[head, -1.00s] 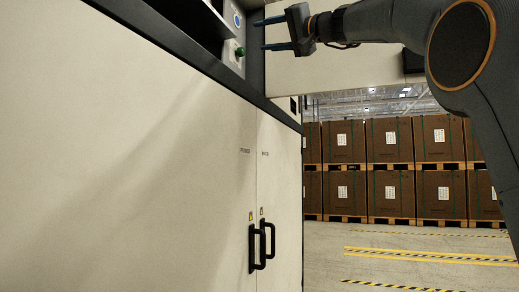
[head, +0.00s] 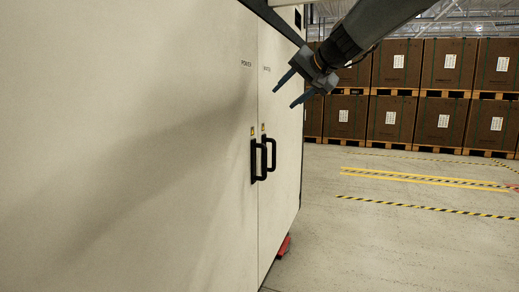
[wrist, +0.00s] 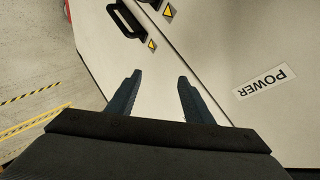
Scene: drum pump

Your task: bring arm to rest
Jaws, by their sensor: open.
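My gripper (head: 288,91) is in the upper middle of the head view, pointing down and left toward the cabinet doors. Its two fingers are apart with nothing between them. In the wrist view my gripper (wrist: 159,78) also shows open and empty, in front of the pale door surface. The cabinet (head: 130,130) fills the left of the head view, with two black door handles (head: 259,160) below and left of the fingers. The fingertips look apart from the handles; whether they touch the door is not clear.
A label reading POWER (wrist: 264,82) is on a door in the wrist view. Stacked brown boxes (head: 450,65) on pallets stand at the back right. The floor (head: 400,250) to the right is clear, with yellow and black marking tape. A red object (head: 284,245) sits at the cabinet's base.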

